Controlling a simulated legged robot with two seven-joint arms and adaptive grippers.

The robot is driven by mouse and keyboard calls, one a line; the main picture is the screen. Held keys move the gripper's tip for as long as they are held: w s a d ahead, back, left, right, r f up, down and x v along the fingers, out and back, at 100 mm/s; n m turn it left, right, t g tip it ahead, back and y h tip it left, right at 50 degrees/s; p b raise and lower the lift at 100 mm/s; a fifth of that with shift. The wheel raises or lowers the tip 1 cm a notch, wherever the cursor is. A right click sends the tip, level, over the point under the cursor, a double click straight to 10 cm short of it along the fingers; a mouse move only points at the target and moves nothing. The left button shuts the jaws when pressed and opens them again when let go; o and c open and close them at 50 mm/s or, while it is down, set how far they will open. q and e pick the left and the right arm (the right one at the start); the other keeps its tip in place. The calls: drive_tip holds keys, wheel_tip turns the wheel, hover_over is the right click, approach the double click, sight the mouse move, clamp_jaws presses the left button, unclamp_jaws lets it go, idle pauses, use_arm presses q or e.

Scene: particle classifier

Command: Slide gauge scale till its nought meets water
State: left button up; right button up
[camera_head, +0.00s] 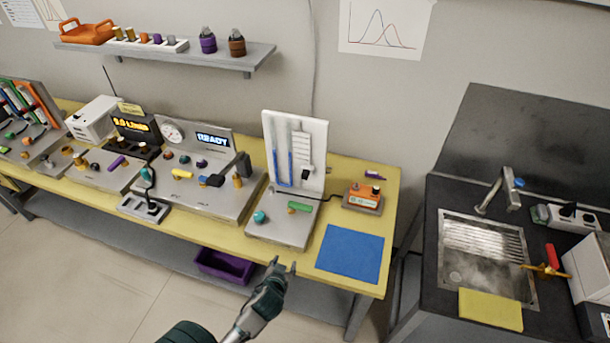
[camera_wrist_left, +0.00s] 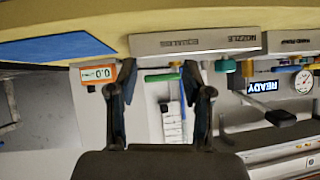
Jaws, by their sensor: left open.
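The gauge is a white upright panel (camera_head: 316,130) on a grey base at the right part of the yellow bench. A U-shaped tube with blue water (camera_head: 283,167) is on its left side. The white scale (camera_head: 301,146) with tick marks is right of the tube, with a black knob (camera_head: 306,174) at its lower end. Its nought mark is too small to read. In the upside-down left wrist view the scale (camera_wrist_left: 172,122) shows between the fingers. My left gripper (camera_head: 281,264) is open and empty, in front of the bench edge, below and apart from the gauge. My right gripper is not in view.
The gauge base (camera_head: 280,228) carries a teal knob (camera_head: 260,217) and a green handle (camera_head: 299,207). An orange meter (camera_head: 362,197) and a blue mat (camera_head: 350,252) are to its right. A console (camera_head: 206,177) reading READY stands left. A sink (camera_head: 485,262) is farther right.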

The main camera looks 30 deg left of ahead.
use_arm(q)
drive_tip(key=w+a+r+t, duration=0.4)
drive_tip(key=w+r, duration=0.3)
drive_tip(key=w, duration=0.1)
drive_tip(key=t, duration=0.3)
approach(304, 177)
drive_tip(key=x, duration=1.1)
drive_tip(key=shift+w+a+r+p, duration=0.1)
drive_tip(key=shift+w+a+p, duration=0.05)
drive_tip(key=shift+w+p, duration=0.15)
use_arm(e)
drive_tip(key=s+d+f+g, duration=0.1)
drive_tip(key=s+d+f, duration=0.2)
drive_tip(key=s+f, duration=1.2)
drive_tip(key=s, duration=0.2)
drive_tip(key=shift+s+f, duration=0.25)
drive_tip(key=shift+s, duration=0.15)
use_arm(q)
drive_tip(key=shift+c, duration=0.3)
